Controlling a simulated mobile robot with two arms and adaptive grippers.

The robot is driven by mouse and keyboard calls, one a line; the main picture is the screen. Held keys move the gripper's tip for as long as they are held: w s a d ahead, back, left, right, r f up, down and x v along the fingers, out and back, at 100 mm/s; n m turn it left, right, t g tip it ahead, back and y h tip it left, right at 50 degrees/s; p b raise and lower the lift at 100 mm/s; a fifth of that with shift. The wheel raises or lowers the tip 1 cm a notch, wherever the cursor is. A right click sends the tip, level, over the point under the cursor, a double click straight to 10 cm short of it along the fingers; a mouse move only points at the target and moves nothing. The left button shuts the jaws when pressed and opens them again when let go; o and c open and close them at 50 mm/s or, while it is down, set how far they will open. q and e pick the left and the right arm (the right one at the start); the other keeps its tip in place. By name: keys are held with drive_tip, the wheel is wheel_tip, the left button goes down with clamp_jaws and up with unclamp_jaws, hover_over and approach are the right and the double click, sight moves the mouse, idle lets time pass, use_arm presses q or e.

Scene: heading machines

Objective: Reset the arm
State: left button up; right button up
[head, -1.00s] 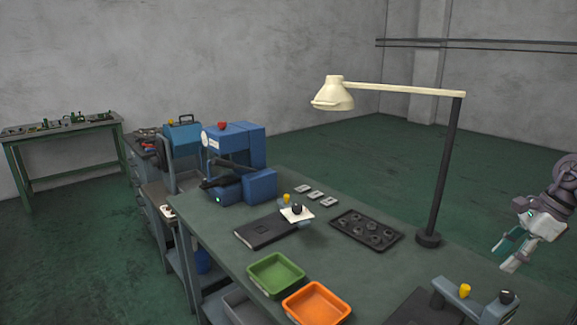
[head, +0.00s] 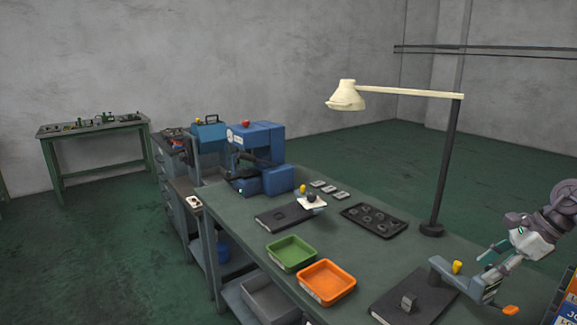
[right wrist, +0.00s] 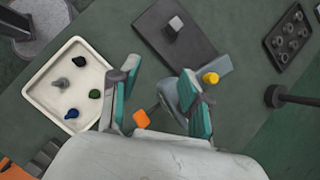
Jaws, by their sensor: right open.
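My right gripper (head: 488,268) reaches in from the right edge of the head view, over the right end of the bench. It is open, its two teal-lined fingers apart, and they also show in the right wrist view (right wrist: 155,98). No object is between its fingertips. A blue-grey fixture with a yellow knob (head: 456,267) stands behind and partly under it; the knob also shows in the right wrist view (right wrist: 210,78). A small orange piece (head: 511,310) shows below the gripper; it also shows between the fingers in the right wrist view (right wrist: 141,118), lower down. My left gripper is not in view.
A lamp post (head: 447,165) rises from the bench behind the gripper. A black plate with a grey block (head: 408,303) lies in front. Green (head: 291,252) and orange (head: 327,282) bins stand left. A white tray (right wrist: 32,97) with several pegs shows in the right wrist view.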

drive_tip(key=w+a+m+t+y, duration=0.1)
drive_tip(key=a+m+t+y, duration=0.4)
drive_tip(key=a, duration=1)
drive_tip(key=w+a+m+t+y, duration=0.2)
drive_tip(key=a+m+t+y, duration=0.35)
drive_tip(key=a, duration=0.95)
drive_tip(key=s+d+f+m+h, duration=0.4)
drive_tip(key=s+f+m+h, duration=0.35)
drive_tip(key=m, duration=0.75)
drive_tip(key=s+d+f+m+h, duration=0.4)
drive_tip(key=s+f+m+h, duration=0.4)
drive_tip(key=m, duration=0.7)
drive_tip(key=s+a+f+m+g, duration=0.1)
drive_tip(key=s+f+m+g, duration=0.35)
drive_tip(key=s, duration=0.55)
drive_tip(key=s+f+m+g, duration=0.3)
drive_tip(key=s+f+g, duration=0.2)
drive_tip(key=s, duration=0.6)
wheel_tip(320, 180, down, 24)
drive_tip(key=s+f+g, duration=0.1)
drive_tip(key=g, duration=0.1)
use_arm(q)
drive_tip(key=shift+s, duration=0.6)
use_arm(e)
drive_tip(key=s+d+f+g, duration=0.1)
drive_tip(key=s+d+f, duration=0.1)
drive_tip(key=s+f, duration=1.5)
drive_tip(key=shift+s+d+f+n, duration=0.2)
drive_tip(key=shift+d+n, duration=0.1)
